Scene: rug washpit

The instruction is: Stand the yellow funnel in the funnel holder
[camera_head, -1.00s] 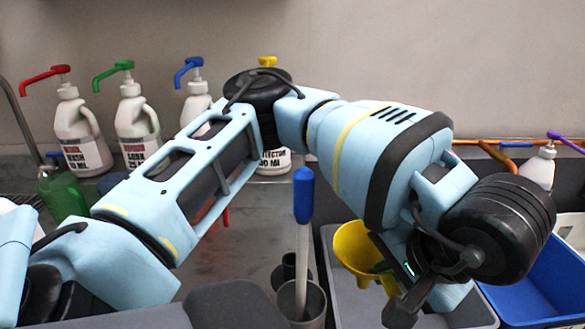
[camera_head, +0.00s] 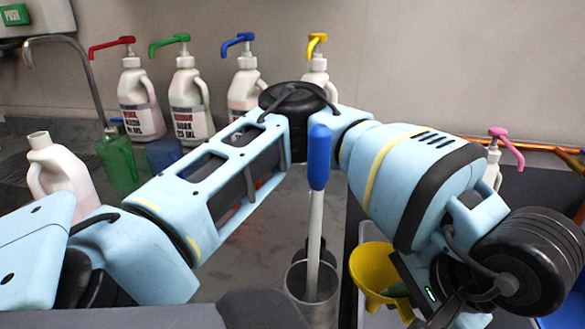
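The yellow funnel (camera_head: 371,266) shows at the lower right of the middle, wide mouth up, at the near part of a grey tray. Its lower part is hidden. My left arm crosses the view from the left and bends down at the right. My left gripper (camera_head: 440,314) is right beside the funnel at the bottom edge. Its fingertips are hidden or cut off, so I cannot tell if it grips the funnel. Something green shows at the funnel's right side. I cannot clearly pick out the funnel holder. My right gripper is not in view.
A metal cup (camera_head: 318,304) holds a blue-handled tool (camera_head: 318,160) upright, left of the funnel. Several pump bottles (camera_head: 187,105) stand along the back wall. An open white jug (camera_head: 64,175) and a green bottle (camera_head: 118,160) stand left. A blue bin (camera_head: 566,309) is at lower right.

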